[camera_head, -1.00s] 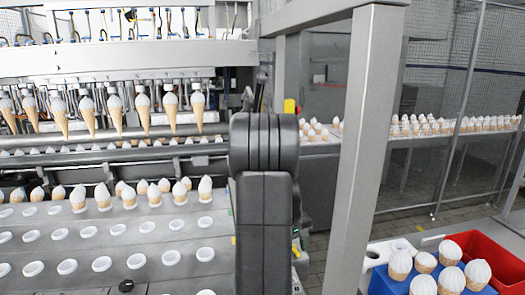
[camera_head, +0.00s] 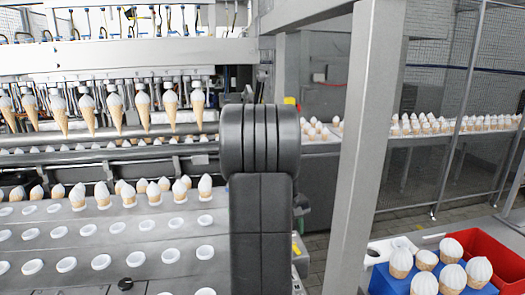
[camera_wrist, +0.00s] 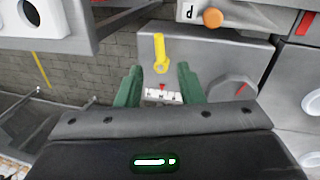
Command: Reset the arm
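My arm (camera_head: 262,200) stands upright in the middle of the head view, dark grey, in front of the conveyor's right end. My gripper (camera_wrist: 159,88) shows in the wrist view as two green fingers spread apart with nothing between them. Beyond the fingers are a brick-like floor and grey machine panels. The gripper itself does not show in the head view.
A conveyor plate (camera_head: 145,232) with ice cream cones in its back holes is at left, under hanging cones (camera_head: 143,105). A grey post (camera_head: 362,150) stands right of my arm. A blue crate (camera_head: 385,281) with cones and a red bin (camera_head: 490,250) are at lower right.

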